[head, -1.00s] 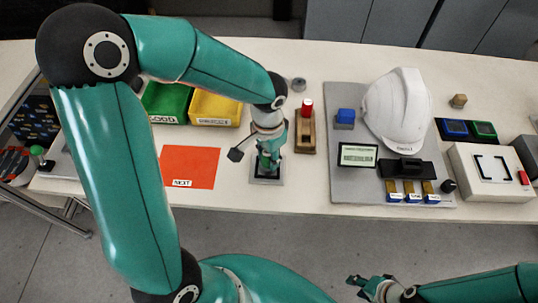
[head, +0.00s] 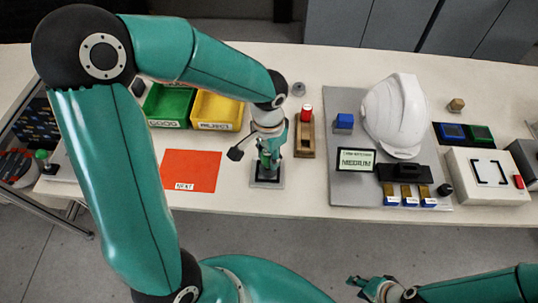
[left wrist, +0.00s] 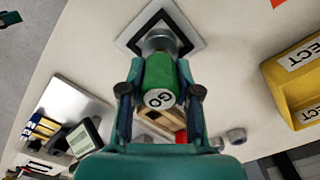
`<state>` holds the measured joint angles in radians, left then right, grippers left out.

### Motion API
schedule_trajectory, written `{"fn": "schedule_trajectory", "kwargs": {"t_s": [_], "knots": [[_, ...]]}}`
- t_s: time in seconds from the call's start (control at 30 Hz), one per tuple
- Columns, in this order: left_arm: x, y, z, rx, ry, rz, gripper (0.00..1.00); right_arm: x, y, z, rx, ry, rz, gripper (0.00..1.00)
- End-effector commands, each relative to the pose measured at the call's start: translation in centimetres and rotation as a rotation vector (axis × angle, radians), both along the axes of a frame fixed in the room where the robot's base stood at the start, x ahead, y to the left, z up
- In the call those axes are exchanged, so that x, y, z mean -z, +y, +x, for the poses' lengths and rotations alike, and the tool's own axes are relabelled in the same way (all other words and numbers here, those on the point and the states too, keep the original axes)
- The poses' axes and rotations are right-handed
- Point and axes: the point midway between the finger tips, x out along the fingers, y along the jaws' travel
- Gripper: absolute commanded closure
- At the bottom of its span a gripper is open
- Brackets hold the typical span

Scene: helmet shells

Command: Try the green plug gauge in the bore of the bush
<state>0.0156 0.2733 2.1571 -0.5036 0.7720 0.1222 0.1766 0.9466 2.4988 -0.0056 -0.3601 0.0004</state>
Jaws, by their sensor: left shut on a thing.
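The green plug gauge (left wrist: 160,78) is upright in my left gripper (left wrist: 160,92), its end marked GO facing the left wrist camera. My left gripper is shut on it, one finger on each side. The grey metal bush (left wrist: 158,42) is directly beyond the gauge, on a dark square with a pale border (left wrist: 196,42). The gauge's lower end is hidden, so I cannot tell how deep it sits in the bore. In the head view my left gripper (head: 268,160) is over this plate (head: 267,184). My right gripper (head: 357,286) is open and empty, off the table's front edge.
A wooden holder (head: 304,140) with a red-topped piece (head: 306,112) stands close right of my left gripper. An orange sheet (head: 190,170) lies left. Green (head: 167,104) and yellow (head: 216,110) bins are behind it. A grey board with a white helmet (head: 397,115) is at right.

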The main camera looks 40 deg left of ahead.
Motion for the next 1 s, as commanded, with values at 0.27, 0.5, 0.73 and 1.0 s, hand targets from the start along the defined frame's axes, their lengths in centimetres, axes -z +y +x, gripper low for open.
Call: {"fn": "schedule_trajectory", "kwargs": {"t_s": [0.27,0.5,0.73,1.0], "knots": [[-1.3,0.0,0.0,0.0,-0.001,0.0,0.93,-1.0,0.0,0.0,0.0,0.0,0.0,0.6],[-2.3,0.0,0.0,0.0,-0.001,0.0,0.93,-1.8,0.0,0.0,0.0,0.0,0.0,0.6],[-3.2,0.0,0.0,-0.001,-0.001,0.0,0.93,-2.5,0.0,0.0,0.0,0.0,0.0,0.6],[-3.7,0.0,0.0,-0.001,0.0,0.0,0.93,-2.8,0.0,0.0,0.0,0.0,0.0,0.6]]}}
